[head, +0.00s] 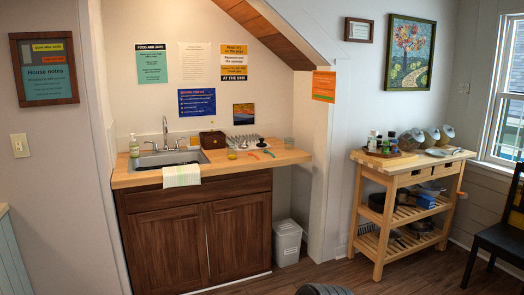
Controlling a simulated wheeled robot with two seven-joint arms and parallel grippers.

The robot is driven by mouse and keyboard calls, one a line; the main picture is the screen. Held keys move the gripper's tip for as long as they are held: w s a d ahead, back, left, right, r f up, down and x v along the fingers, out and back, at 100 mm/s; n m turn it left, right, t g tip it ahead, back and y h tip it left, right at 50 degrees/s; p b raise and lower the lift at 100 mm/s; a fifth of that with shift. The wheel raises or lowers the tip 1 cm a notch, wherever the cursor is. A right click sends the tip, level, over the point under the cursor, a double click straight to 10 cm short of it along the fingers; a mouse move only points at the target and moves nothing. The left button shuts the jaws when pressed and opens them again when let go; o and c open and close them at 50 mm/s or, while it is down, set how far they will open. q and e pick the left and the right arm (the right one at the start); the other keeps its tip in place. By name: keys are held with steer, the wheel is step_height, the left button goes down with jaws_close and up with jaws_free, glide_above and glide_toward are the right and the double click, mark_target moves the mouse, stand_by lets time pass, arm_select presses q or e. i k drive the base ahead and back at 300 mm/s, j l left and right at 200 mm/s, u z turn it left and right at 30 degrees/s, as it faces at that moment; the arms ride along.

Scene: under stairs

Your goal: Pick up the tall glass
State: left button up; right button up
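A small greenish see-through glass (289,143) stands upright at the back right end of the wooden counter (290,157), close to the wall. It is far off and small, so I cannot tell for sure whether it is the tall glass. A yellowish small item (232,155) lies nearer the counter's front edge. Neither of my grippers is in view.
Left of the glass are a dish rack (243,142), a dark basket (212,139), a sink (168,159) with a tap, and a soap bottle (134,146). A sloping stair underside (262,30) hangs above. A wooden cart (395,168) with bottles stands right. Open floor lies in front.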

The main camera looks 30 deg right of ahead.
mark_target(231, 144)
steer(key=i+l+z, duration=0.15)
steer(key=i, duration=0.35)
steer(key=i+l+z, duration=0.1)
steer(key=i+l, duration=0.15)
steer(key=i, duration=0.2)
steer(key=i+l+z, duration=0.15)
steer(key=i, duration=0.35)
steer(key=i+l, duration=0.15)
steer(key=l, duration=0.2)
steer(key=i+l+z, duration=0.1)
steer(key=l, duration=0.2)
steer(key=i+l, duration=0.2)
steer(key=l, duration=0.15)
steer(key=i+l+z, duration=0.1)
steer(key=l, duration=0.2)
steer(key=i+l, duration=0.05)
